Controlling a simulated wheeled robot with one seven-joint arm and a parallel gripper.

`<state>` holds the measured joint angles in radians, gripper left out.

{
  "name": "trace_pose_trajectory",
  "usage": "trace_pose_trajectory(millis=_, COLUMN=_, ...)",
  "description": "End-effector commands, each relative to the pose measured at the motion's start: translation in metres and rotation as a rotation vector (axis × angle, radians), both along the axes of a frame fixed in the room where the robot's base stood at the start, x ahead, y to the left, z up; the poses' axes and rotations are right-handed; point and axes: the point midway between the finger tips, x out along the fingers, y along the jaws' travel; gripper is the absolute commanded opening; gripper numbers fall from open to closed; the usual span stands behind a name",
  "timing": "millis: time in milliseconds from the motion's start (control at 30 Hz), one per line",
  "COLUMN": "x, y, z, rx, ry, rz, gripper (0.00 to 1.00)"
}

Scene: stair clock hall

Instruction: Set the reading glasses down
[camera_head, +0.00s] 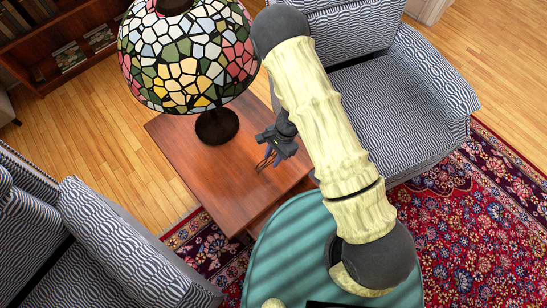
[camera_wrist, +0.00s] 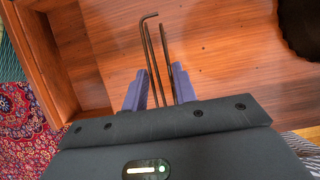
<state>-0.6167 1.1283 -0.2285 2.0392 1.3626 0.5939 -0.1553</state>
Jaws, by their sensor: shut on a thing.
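My gripper (camera_head: 272,152) is over the wooden side table, right of the lamp base. In the wrist view its two fingers (camera_wrist: 157,86) are shut on the reading glasses (camera_wrist: 151,50). The glasses show as thin dark bars, one with a hooked end, pointing away from the fingers. In the head view they are thin dark lines (camera_head: 265,161) below the gripper. The rest of the glasses is hidden between the fingers. I cannot tell whether they touch the tabletop. The wooden side table (camera_head: 200,165) also fills much of the wrist view (camera_wrist: 100,45).
A stained-glass lamp (camera_head: 190,62) stands on the table; its dark base shows in the wrist view (camera_wrist: 302,25). Patterned armchairs stand at right (camera_head: 390,110) and lower left (camera_head: 120,245). The tabletop's left and front parts are clear.

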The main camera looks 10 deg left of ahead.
Motion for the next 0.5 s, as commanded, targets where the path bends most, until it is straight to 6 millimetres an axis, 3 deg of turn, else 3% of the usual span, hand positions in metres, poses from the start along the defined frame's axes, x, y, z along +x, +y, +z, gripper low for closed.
trace_pose_trajectory(millis=100, x=0.0, y=0.0, z=-0.014, rx=-0.001, ry=0.001, rz=-0.001, gripper=0.2)
trace_pose_trajectory(millis=467, x=0.0, y=0.0, z=-0.018, rx=0.001, ry=-0.001, rz=0.0, gripper=0.2)
trace_pose_trajectory(millis=500, x=0.0, y=0.0, z=-0.018, rx=0.001, ry=-0.001, rz=0.0, gripper=0.3)
